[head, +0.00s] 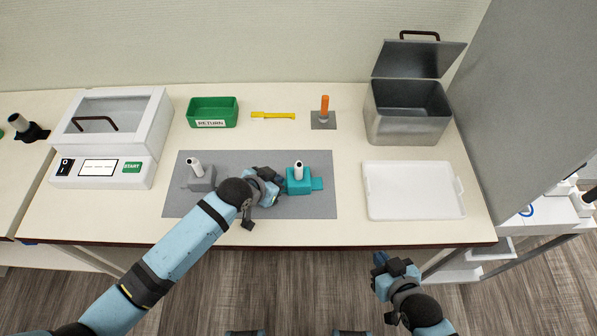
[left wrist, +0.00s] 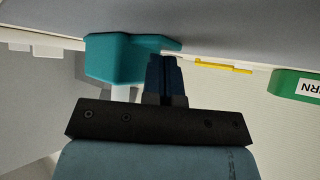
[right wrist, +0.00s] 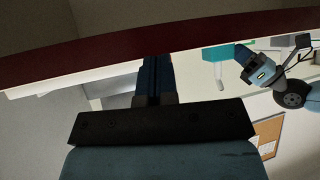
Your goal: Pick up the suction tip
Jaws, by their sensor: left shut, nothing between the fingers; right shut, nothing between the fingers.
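A white tube with a dark top (head: 298,166) stands in a teal holder (head: 318,184) on the grey mat. A similar white tube (head: 195,168) leans in a grey holder (head: 202,184) at the mat's left. No label shows which piece is the suction tip. My left gripper (head: 279,182) is shut and empty, close to the teal holder's left side. In the left wrist view its fingers (left wrist: 167,72) appear beside the teal holder (left wrist: 112,60); contact is unclear. My right gripper (head: 380,259) is shut and empty, in front of the counter's front edge.
A white START machine (head: 113,135) is left. An open metal box (head: 408,128) and an empty white tray (head: 415,190) are right.

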